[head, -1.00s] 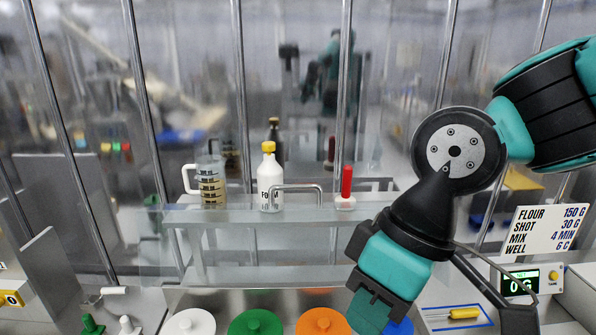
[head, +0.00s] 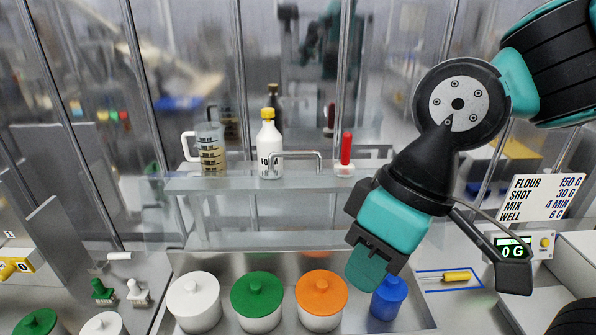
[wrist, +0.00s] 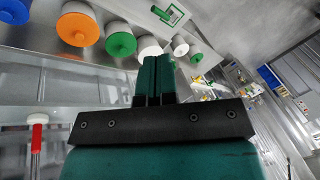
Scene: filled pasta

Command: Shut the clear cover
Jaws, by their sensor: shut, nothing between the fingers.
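A clear see-through panel with a bent metal bar handle (head: 297,155) shows at the shelf in the head view. I take it for the clear cover, but its edges are hard to make out and I cannot tell how far open it is. My gripper (head: 368,270) points down in front of the shelf, right of the handle and below it in the picture, apart from it. Its fingers are together and empty. In the wrist view the shut fingers (wrist: 156,78) stick out past the dark palm.
Lidded jars stand in a metal tray below the shelf: white (head: 194,302), green (head: 257,301), orange (head: 321,299) and blue (head: 388,297), the last close to my gripper. A jug (head: 210,155), a white bottle (head: 269,150) and a red-handled tool (head: 346,150) stand on the shelf.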

